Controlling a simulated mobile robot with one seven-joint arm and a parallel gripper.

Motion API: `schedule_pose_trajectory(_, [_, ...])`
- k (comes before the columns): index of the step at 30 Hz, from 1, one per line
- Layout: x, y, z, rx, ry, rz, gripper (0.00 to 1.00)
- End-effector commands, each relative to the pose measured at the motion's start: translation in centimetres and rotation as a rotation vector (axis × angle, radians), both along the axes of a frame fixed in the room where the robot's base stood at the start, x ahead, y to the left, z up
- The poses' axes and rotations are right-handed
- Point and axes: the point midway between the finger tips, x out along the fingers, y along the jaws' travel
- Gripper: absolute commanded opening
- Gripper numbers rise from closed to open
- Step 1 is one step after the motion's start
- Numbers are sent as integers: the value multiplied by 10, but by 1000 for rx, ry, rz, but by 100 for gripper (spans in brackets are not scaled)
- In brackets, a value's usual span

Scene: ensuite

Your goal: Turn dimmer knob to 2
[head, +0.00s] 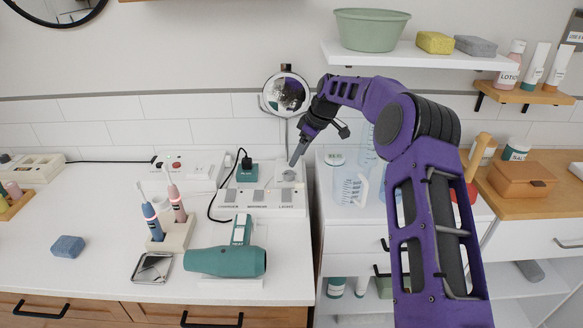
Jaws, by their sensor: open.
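The dimmer knob (289,174) is a small pale round knob on the right part of a white control panel (258,212). The panel stands on the counter against the tiled wall, and the word LIGHT is printed below the knob. The knob's scale and setting are too small to read. My gripper (294,162) reaches in from the right and points down, with its fingertips just above or close to the knob. It is open, but its fingers overlap in this view. I cannot tell whether they touch the knob.
A dark cable runs from a teal plug block (247,173) left of the knob. A round mirror (286,93) stands behind my gripper. A teal hair dryer (226,261) and a toothbrush holder (172,235) are in front and left. Clear jugs (347,190) stand to the right.

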Motion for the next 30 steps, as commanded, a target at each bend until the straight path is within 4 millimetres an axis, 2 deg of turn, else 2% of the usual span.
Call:
schedule_pose_trajectory(15, [11, 23, -63, 1, 1, 2, 74])
schedule_pose_trajectory(26, [12, 26, -69, 0, 0, 1, 74])
schedule_pose_trajectory(30, [12, 25, -69, 0, 0, 1, 52])
